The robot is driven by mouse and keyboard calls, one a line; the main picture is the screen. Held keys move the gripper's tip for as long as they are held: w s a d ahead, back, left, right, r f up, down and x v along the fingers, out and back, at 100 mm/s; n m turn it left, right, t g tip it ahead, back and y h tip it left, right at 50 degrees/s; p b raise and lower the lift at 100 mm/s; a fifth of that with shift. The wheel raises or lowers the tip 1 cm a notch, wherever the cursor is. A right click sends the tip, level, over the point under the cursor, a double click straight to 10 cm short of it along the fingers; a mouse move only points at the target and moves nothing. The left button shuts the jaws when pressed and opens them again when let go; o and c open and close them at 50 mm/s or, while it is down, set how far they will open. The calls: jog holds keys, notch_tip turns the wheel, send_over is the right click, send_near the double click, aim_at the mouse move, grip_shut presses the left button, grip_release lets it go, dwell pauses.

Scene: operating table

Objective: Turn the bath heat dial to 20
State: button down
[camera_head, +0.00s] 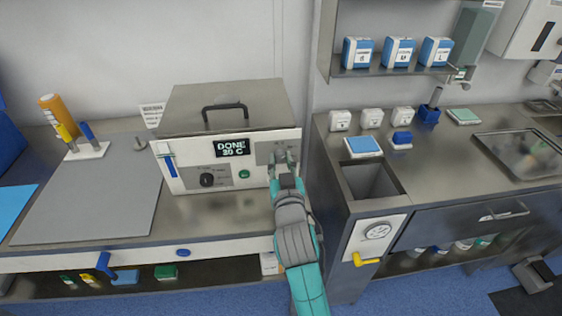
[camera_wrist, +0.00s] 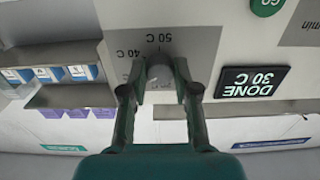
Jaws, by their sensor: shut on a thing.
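The bath (camera_head: 231,110) is a white-fronted box with a metal lid and a black handle. In the wrist view, which is upside down, 50 C and 40 C marks show by the dial; other marks are partly hidden. My gripper (camera_wrist: 160,88) is shut on the dial, one finger on each side; in the head view my gripper (camera_head: 283,160) covers most of it. The dial's pointer is hidden.
A black knob (camera_head: 207,180) and a green button (camera_head: 244,174) are on the bath's front. A blue lever (camera_head: 170,165) is at its left end. A grey mat (camera_head: 90,195) lies to the left. The right counter (camera_head: 440,170) has an open well and several small boxes.

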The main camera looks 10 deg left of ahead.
jog(key=shift+n, duration=0.4)
jog(key=n, duration=0.5)
jog(key=shift+n, duration=0.3)
jog(key=n, duration=0.5)
jog(key=shift+n, duration=0.4)
jog(key=c, duration=0.9)
grip_release()
jog(key=shift+o, duration=0.2)
jog(key=v, duration=1.2)
